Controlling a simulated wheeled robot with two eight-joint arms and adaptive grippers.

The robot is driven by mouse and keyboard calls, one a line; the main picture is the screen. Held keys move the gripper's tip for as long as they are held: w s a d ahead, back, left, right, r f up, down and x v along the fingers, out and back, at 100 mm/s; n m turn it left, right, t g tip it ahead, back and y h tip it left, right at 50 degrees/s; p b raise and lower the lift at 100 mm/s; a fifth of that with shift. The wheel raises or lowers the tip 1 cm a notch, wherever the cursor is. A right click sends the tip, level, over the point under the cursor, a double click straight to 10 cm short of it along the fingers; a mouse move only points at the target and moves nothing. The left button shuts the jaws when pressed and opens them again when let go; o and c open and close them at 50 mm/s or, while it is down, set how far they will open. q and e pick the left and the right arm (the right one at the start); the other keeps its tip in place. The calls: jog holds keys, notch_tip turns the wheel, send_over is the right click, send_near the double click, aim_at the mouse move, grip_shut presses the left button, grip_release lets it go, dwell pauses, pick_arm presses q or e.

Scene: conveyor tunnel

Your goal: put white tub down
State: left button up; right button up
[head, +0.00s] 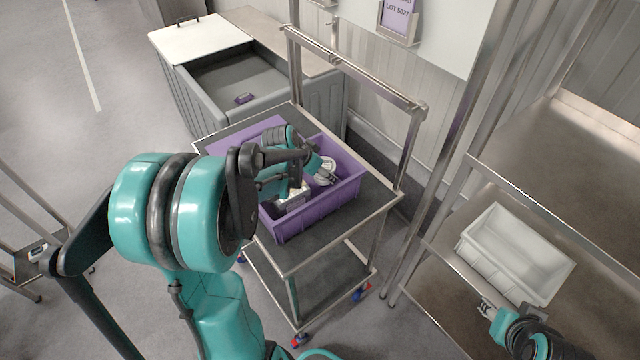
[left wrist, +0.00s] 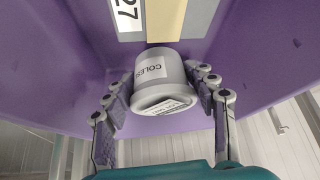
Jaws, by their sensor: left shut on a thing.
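The white tub (left wrist: 157,78) sits between the fingers of my left gripper (left wrist: 162,100), with printed labels on its side and end. In the head view the tub (head: 325,169) is inside the purple crate (head: 335,205) on the trolley. My left gripper (head: 322,176) reaches down into the crate and is shut on the tub. I cannot tell whether the tub touches the crate floor. My arm hides part of the crate. My right gripper (head: 486,309) is near the steel shelf at the lower right, too small to read.
A pale empty-looking bin (head: 515,252) lies on the steel shelf at right. A grey chest (head: 240,82) with a white lid and a small purple item (head: 243,98) stands behind the trolley (head: 310,262). The trolley's upright frame (head: 355,70) rises beside the crate.

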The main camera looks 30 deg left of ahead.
aim_at(321, 181)
pick_arm(q)
notch_tip(321, 181, down, 4)
jog(key=shift+r+b, duration=0.2)
jog(key=shift+b, duration=0.4)
jog(key=shift+r, duration=0.1)
jog(key=o, duration=1.8)
jog(key=shift+c, duration=0.2)
